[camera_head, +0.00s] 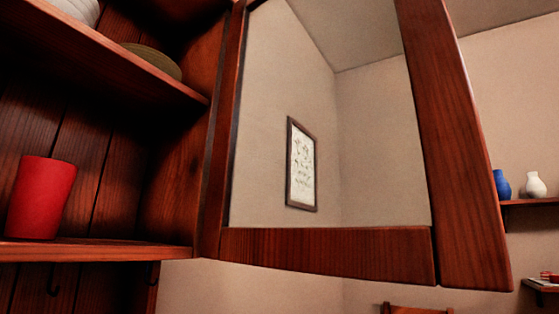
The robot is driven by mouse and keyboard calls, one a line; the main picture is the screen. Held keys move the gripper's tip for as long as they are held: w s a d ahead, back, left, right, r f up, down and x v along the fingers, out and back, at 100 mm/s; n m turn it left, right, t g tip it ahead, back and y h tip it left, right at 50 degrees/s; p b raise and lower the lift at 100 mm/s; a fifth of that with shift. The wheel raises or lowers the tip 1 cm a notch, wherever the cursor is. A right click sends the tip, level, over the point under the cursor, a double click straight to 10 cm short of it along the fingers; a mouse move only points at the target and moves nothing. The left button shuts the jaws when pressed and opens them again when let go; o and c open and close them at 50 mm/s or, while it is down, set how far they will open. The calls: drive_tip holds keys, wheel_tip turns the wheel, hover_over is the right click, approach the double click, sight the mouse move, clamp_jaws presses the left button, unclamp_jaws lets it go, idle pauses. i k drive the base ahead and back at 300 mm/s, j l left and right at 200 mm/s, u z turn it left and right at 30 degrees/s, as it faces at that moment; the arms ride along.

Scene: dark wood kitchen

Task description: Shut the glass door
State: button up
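The glass door (330,249) has a dark red-brown wooden frame around a clear pane. It stands open, swung out to the right of the wooden cabinet (100,247). Its hinge side meets the cabinet's right side wall. Its free edge is the thick upright (455,140) at the right, nearest to me. The wall and a framed picture show through the pane. The top of the door is out of view. My gripper is not in view.
A red cup (42,198) stands on the lower shelf. A plate (153,61) and white dishes (77,9) are on the upper shelf. A blue vase (502,184) and a white vase (536,185) stand on a wall shelf at right. A chair back (417,310) shows below.

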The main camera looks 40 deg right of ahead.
sight(466, 247)
drive_tip(key=k+l+u, duration=0.2)
drive_tip(key=k+l, duration=0.3)
drive_tip(key=l, duration=0.4)
drive_tip(key=k+l+u, duration=0.2)
drive_tip(key=k+l, duration=0.4)
drive_tip(key=l, duration=0.2)
drive_tip(key=k+l+u, duration=0.2)
drive_tip(key=k+l, duration=0.45)
drive_tip(key=l, duration=0.1)
